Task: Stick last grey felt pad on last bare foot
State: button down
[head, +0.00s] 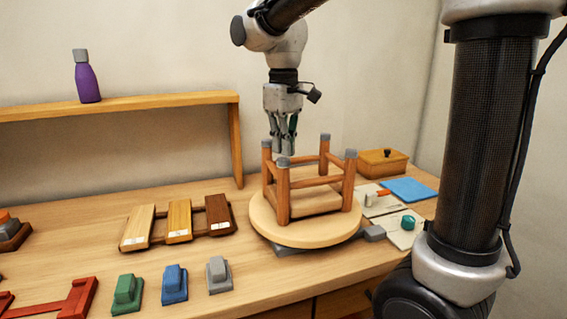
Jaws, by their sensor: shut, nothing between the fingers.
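A small wooden stool (300,203) stands upside down, its legs pointing up and its round seat (330,236) underneath. Grey pads show on the tops of the front left foot (283,162), the back left foot (266,143), the back right foot (325,137) and the front right foot (351,154). My gripper (284,151) points down, shut and empty. Its fingertips appear just above or behind the front left foot; I cannot tell whether they touch the pad. No loose grey felt pad is clear in view.
Three wood samples (179,221) lie left of the stool. Green (127,293), blue (174,284) and grey (218,275) blocks sit along the front. A wooden box (383,162), blue sheet (409,190) and teal item (408,222) are at right. A purple bottle (87,82) stands on a shelf (130,102).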

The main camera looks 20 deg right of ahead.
aim_at(283, 158)
jog(key=shift+f, duration=0.8)
dwell(1.1)
jog(key=shift+r, duration=3.05)
jog(key=shift+w, duration=0.15)
jog(key=f, duration=0.1)
jog(key=s+f, duration=0.1)
jog(key=f, duration=0.1)
jog(key=shift+d+f+m, duration=0.1)
jog(key=shift+d+m, duration=0.05)
jog(key=shift+m, duration=0.25)
jog(key=s+d+f+m+t, duration=0.2)
jog(key=s+d, duration=0.5)
jog(key=s, duration=0.2)
jog(key=s+d+f+m+t, duration=0.2)
jog(key=s+d+m, duration=0.1)
jog(key=s+d, duration=0.4)
jog(key=shift+s+d+f, duration=0.15)
jog(key=shift+s+d, duration=0.1)
jog(key=shift+s, duration=0.9)
